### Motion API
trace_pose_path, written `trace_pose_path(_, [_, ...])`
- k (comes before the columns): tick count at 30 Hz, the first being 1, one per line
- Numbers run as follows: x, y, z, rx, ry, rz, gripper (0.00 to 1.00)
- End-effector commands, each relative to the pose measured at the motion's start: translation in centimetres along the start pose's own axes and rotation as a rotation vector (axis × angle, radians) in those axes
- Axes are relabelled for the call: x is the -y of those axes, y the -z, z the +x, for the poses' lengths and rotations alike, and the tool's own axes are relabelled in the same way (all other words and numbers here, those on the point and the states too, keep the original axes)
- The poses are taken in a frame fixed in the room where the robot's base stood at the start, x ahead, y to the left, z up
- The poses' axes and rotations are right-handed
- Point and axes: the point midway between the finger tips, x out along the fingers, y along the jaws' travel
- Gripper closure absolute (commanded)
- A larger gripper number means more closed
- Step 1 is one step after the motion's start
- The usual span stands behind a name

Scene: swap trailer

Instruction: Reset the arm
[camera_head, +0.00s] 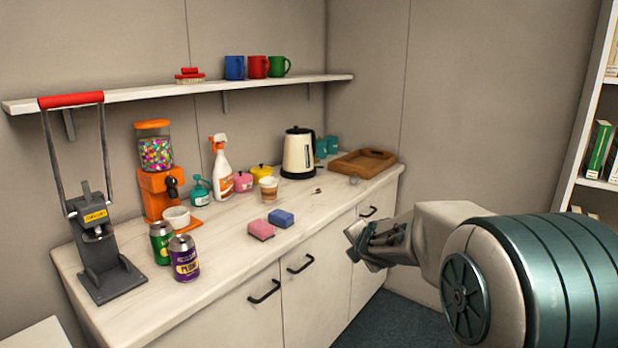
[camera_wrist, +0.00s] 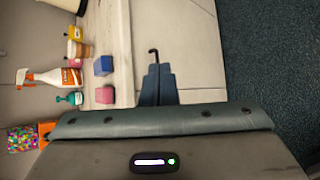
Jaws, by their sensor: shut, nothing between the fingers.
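My gripper (camera_head: 362,247) is in front of the counter's front edge, beside the cabinet doors and apart from them in the head view. My arm reaches in from the right of that view. In the wrist view the gripper's fingers (camera_wrist: 157,82) are together, with nothing between them. They point toward a cabinet door with a black handle (camera_wrist: 154,55). I cannot tell the exact gap between the fingertips and the door.
The counter (camera_head: 220,282) holds a can crusher (camera_head: 108,275), two cans, a candy dispenser (camera_head: 160,190), a spray bottle (camera_head: 222,172), a pink sponge (camera_head: 261,229), a blue sponge (camera_head: 281,218), a kettle (camera_head: 298,155) and a wooden tray (camera_head: 345,166). A bookshelf stands at right. The floor beside the cabinets is clear.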

Motion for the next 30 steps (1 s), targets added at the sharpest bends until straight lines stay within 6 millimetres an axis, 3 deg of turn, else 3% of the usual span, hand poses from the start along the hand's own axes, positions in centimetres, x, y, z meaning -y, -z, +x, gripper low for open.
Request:
trace_pose_path(1, [0.3, -1.5, -3.0, 0.044, 0.041, 0.162, 1.0])
trace_pose_path(3, [2.0, -2.5, -6.3, 0.099, 0.108, 0.402, 1.0])
trace_pose_path(7, [5.7, -2.8, -12.5, 0.195, 0.235, 0.841, 1.0])
trace_pose_path(11, [9.3, -0.9, -18.6, 0.28, 0.373, 1.269, 1.0])
trace_pose_path(16, [13.1, 3.4, -25.4, 0.374, 0.565, 1.739, 1.0])
trace_pose_path(22, [14.9, 7.2, -29.6, 0.437, 0.725, 2.028, 1.0])
trace_pose_path(30, [15.3, 8.1, -30.3, 0.451, 0.76, 2.081, 1.0])
